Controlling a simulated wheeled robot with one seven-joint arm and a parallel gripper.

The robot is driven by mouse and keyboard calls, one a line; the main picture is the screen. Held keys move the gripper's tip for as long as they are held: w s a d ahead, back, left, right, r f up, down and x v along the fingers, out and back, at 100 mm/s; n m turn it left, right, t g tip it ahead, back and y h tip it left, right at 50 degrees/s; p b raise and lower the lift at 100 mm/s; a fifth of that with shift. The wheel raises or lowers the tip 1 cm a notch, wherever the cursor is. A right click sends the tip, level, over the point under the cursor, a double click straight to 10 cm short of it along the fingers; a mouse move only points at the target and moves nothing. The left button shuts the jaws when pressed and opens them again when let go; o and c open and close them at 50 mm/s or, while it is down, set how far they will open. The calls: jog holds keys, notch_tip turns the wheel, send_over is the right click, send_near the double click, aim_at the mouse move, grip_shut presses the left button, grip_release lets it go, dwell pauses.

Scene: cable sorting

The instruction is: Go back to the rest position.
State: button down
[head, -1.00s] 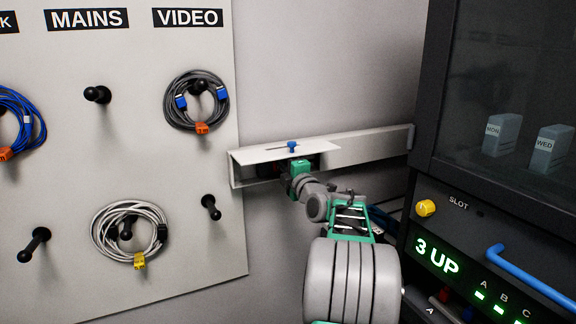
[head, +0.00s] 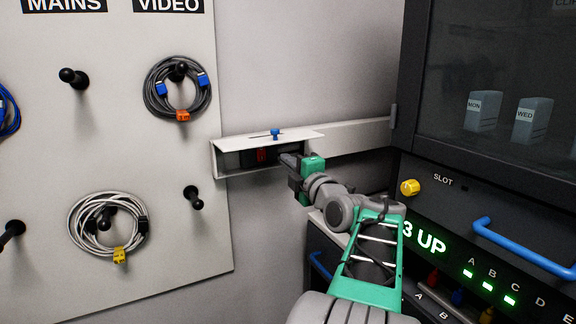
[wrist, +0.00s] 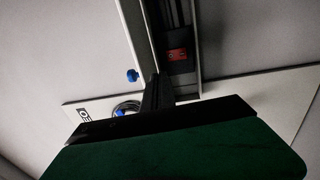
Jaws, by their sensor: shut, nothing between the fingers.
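My gripper (head: 286,160) is shut and empty. In the head view it is just in front of the right part of a white wall box's opening. In the wrist view my dark fingers (wrist: 158,92) are together, with the box's interior behind them. The wall box (head: 219,163) has a white lid with a slot and a blue knob (head: 275,134). Inside it is a dark unit with a red marking (head: 262,155), which also shows in the wrist view (wrist: 177,55). I cannot tell from these views whether the fingertips touch the box.
A pegboard (head: 150,245) at left holds a grey coil (head: 149,99) and a white coil (head: 78,237). Some pegs are bare. At right is a dark cabinet with a yellow knob (head: 409,187) and a blue handle (head: 525,252), close to my arm.

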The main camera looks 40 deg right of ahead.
dwell(0.3)
jog(key=w+a+f+m+g+y+p, duration=0.25)
jog(key=a+p, duration=0.25)
jog(key=a, duration=0.5)
jog(key=w+a+f+m+g+y+p, duration=0.25)
jog(key=a+g+p, duration=0.2)
jog(key=a, duration=0.65)
jog(key=s+a+f+m+g+p, duration=0.3)
jog(key=s+a+m+g+p, duration=0.1)
jog(key=s+a, duration=0.4)
jog(key=s+a+f+m+g+p, duration=0.4)
jog(key=s+a+m+p, duration=0.1)
jog(key=s, duration=0.8)
jog(key=a+m, duration=0.1)
jog(key=a, duration=0.1)
jog(key=shift+a, duration=0.35)
jog(key=shift+r, duration=0.1)
